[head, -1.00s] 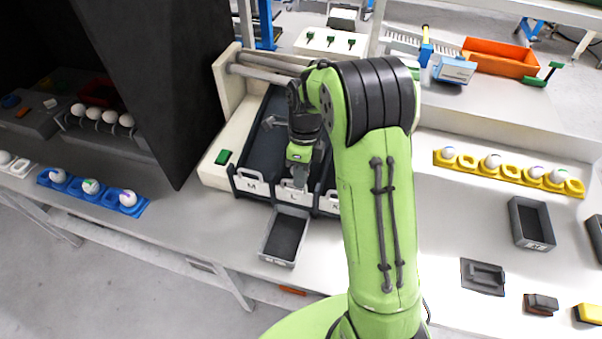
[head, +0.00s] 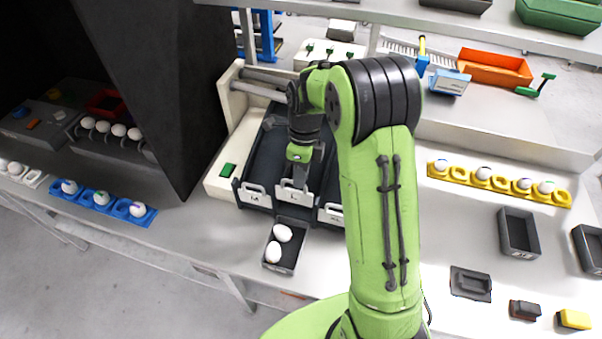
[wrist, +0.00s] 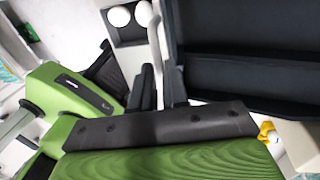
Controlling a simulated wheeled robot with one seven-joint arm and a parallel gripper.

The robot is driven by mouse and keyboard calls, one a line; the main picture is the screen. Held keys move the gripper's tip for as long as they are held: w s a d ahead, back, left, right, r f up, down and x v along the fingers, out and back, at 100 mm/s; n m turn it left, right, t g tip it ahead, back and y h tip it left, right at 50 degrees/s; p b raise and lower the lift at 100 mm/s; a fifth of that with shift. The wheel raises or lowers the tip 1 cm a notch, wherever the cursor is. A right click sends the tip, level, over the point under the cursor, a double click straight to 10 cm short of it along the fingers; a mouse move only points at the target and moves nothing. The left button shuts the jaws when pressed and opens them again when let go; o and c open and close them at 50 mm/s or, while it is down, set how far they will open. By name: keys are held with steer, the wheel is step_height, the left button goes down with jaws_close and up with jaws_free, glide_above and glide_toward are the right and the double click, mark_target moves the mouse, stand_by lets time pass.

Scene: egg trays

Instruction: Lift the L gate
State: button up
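The L gate (head: 288,197) is a pale plate with a handle, at the lower end of the middle lane in the head view, between the M gate (head: 254,194) and another gate (head: 329,215). My gripper (head: 299,178) is at the L gate's top. In the wrist view the gate's grey handle (wrist: 154,38) runs between the fingers of my gripper (wrist: 161,80), which look closed on it. Two white eggs (head: 278,241) lie in the small grey tray (head: 290,266) below the gate. My arm hides the right lane's side, and the gate's exact height is hard to see.
A green button (head: 227,170) sits left of the lanes. A blue egg holder (head: 120,206) is at left, a yellow one (head: 500,183) at right. Grey trays (head: 519,232) stand on the right of the bench. A dark housing (head: 150,80) rises close on the left.

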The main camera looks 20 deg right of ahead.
steer(key=o, duration=0.3)
steer(key=shift+o, duration=0.2)
step_height(320, 180, up, 16)
steer(key=w+d+p, duration=0.1)
steer(key=w+p, duration=0.1)
steer(key=shift+w+d+f+p, duration=0.2)
steer(key=shift+d+f+p, duration=0.05)
steer(key=shift+d+p, duration=0.15)
steer(key=shift+f, duration=0.1)
